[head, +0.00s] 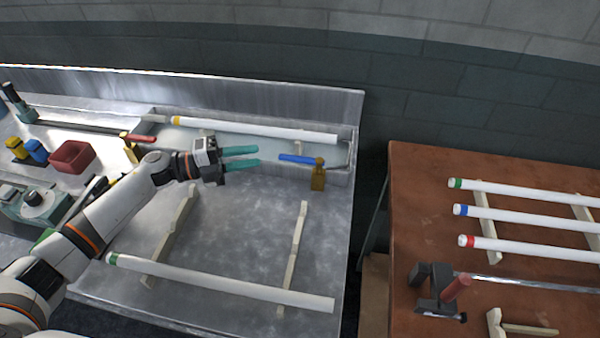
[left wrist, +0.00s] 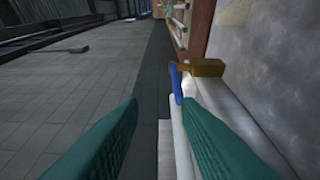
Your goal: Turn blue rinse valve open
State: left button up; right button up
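The blue rinse valve handle (head: 299,159) sits at the right end of the sink trough, beside its brass body (head: 318,175). In the head view the handle lies roughly sideways, pointing left from the brass body. My left gripper (head: 258,157) is open, with its two teal fingers pointing right toward the handle and a small gap before it. In the left wrist view the blue handle (left wrist: 175,83) and brass body (left wrist: 203,67) show ahead, between and beyond the open fingertips (left wrist: 160,108). Nothing is between the fingers. My right gripper is not in view.
A white tube with a yellow band (head: 255,128) lies along the trough. A red-handled valve (head: 140,138) is behind my left wrist. A green-banded tube (head: 220,283) rests on wooden supports in front. A brown table (head: 420,180) with several tubes stands at right.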

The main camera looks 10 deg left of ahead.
aim_at(301, 157)
pick_arm(q)
notch_tip(301, 157, down, 2)
jog(key=shift+f+b, duration=0.25)
jog(key=shift+b, duration=0.35)
jog(key=shift+w+d+r, duration=0.1)
jog(key=shift+d, duration=0.3)
jog(key=p+x, duration=0.3)
jog(key=x, duration=0.7)
jog(key=shift+w+d, duration=0.25)
jog(key=shift+d, duration=0.3)
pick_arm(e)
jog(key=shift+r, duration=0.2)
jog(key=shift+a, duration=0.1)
pick_arm(q)
grip_shut()
